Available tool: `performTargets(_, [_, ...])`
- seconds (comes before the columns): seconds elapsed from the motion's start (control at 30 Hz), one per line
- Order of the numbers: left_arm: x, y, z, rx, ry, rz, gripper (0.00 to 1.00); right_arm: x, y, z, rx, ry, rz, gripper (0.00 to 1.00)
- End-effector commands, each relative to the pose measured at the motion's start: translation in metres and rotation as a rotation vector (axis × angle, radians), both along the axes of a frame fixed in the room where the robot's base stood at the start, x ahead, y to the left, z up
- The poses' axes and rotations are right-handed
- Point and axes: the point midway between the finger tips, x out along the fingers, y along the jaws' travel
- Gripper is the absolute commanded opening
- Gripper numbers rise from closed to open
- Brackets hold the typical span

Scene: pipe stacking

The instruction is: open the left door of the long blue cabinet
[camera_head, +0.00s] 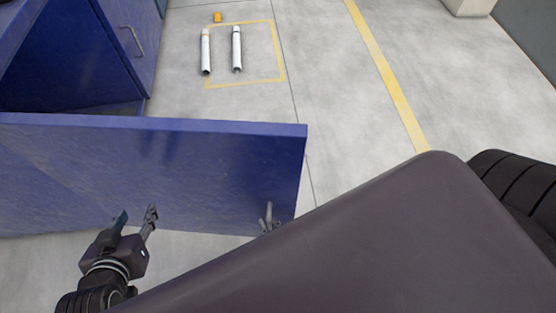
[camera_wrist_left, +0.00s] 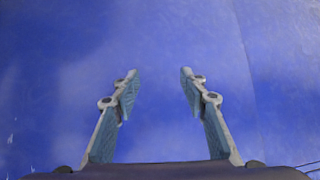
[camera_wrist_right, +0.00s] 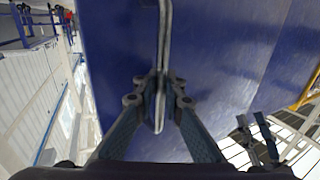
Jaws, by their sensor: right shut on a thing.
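The left door (camera_head: 190,165) of the long blue cabinet (camera_head: 60,20) stands swung out from the body, reaching across the left and middle of the head view. The grey door handle (camera_wrist_right: 165,30) runs between the fingers of my right gripper (camera_wrist_right: 158,100), which is shut on it. In the head view that handle (camera_head: 268,215) shows near the door's free end, and most of my right gripper is hidden behind my arm. My left gripper (camera_head: 136,216) is open and empty in front of the door. The left wrist view shows its spread fingers (camera_wrist_left: 158,80) facing a plain blue surface.
The other cabinet door (camera_head: 125,30) has its own handle (camera_head: 131,41). Two white pipes (camera_head: 236,48) and a small orange object (camera_head: 217,17) are on the floor beyond the door, by a yellow marked rectangle (camera_head: 283,65).

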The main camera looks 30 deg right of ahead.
Motion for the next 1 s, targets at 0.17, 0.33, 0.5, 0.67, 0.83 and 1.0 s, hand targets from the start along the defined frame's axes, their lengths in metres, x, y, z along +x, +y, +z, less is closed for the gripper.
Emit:
performTargets(0.17, [-0.0021,0.001,-0.0018,0.003,0.012,0.001,0.4,-0.0045,0.0101,0.0005,-0.001,-0.001,0.017,0.0])
performTargets(0.33, [-0.0025,0.0013,-0.0023,0.004,0.015,0.001,0.4,-0.0055,0.0112,0.0007,-0.001,-0.002,0.018,0.0])
performTargets(0.5, [-0.0024,0.0013,-0.0022,0.004,0.014,0.002,0.4,-0.0054,0.0106,0.0007,-0.001,-0.002,0.017,0.0])
performTargets(0.67, [-0.0024,0.0014,-0.0022,0.003,0.015,0.002,0.4,-0.0053,0.0099,0.0008,-0.001,-0.002,0.016,0.16])
performTargets(0.83, [-0.0024,0.0013,-0.0022,0.003,0.015,0.002,0.4,-0.0053,0.0094,0.0008,-0.001,-0.002,0.015,0.26])
performTargets(1.0, [-0.0027,0.001,-0.0023,0.003,0.015,0.002,0.4,-0.0053,0.0091,0.0007,-0.001,-0.002,0.015,0.26])
